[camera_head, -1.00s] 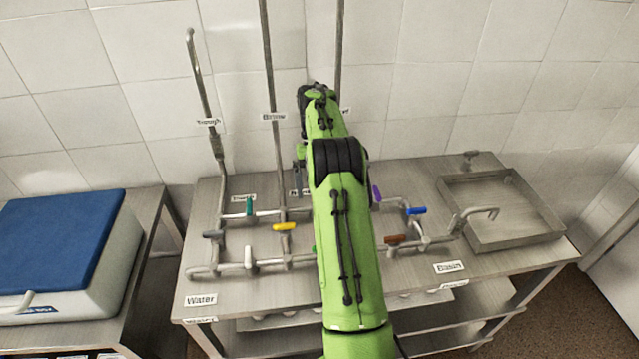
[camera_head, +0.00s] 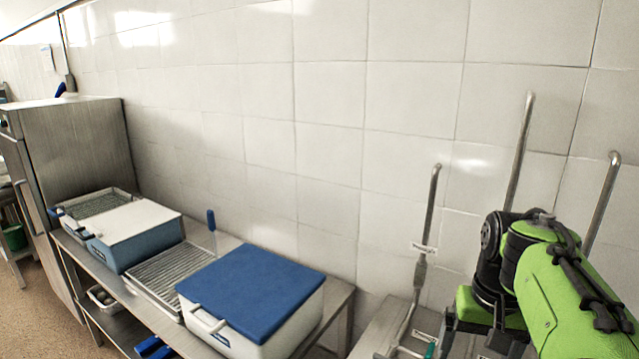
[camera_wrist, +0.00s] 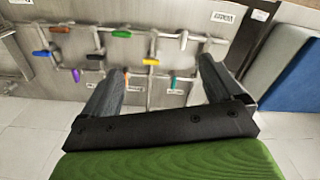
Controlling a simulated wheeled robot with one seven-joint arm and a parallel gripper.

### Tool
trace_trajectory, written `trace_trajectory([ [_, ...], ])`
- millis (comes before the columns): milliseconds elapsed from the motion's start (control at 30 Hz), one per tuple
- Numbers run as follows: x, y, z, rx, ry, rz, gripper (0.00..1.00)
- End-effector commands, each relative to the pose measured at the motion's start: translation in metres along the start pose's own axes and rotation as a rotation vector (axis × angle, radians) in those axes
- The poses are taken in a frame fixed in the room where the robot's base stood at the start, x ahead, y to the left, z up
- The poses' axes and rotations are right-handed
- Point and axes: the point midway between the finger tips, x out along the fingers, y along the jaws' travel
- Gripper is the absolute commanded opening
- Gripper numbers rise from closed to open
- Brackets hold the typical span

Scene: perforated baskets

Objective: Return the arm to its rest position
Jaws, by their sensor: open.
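My green and black arm (camera_head: 560,275) is folded at the right edge of the head view, over the steel sink table (camera_head: 385,325). My gripper (camera_wrist: 162,66) is open in the wrist view, with its two dark fingers spread apart and nothing between them. Beyond the fingers, the table's pipework with coloured valve handles shows upside down, including a yellow handle (camera_wrist: 151,61) and a green handle (camera_wrist: 121,33). The fingers appear apart from the pipes. In the head view my arm hides most of the table.
A blue-lidded white box (camera_head: 252,290) stands on a steel bench left of the sink table. A wire rack (camera_head: 170,275), a white-lidded box (camera_head: 135,232) and a tray (camera_head: 95,203) are further left. A steel cabinet (camera_head: 85,150) stands beyond. The tiled wall runs behind.

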Motion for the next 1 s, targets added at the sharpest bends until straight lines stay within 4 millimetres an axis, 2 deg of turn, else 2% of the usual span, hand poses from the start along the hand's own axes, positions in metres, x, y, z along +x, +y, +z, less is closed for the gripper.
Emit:
trace_trajectory([
  [33,-0.009,-0.011,0.019,-0.032,0.045,-0.002,0.94],
  [100,-0.015,-0.024,0.045,-0.072,0.105,-0.006,0.94],
  [200,-0.018,-0.037,0.084,-0.130,0.192,-0.016,0.94],
  [400,-0.002,-0.050,0.156,-0.238,0.358,-0.047,0.94],
  [500,0.011,-0.051,0.178,-0.276,0.417,-0.062,0.94],
  [667,0.021,-0.051,0.192,-0.300,0.455,-0.072,0.94],
  [1000,0.021,-0.050,0.192,-0.299,0.453,-0.071,0.94],
])
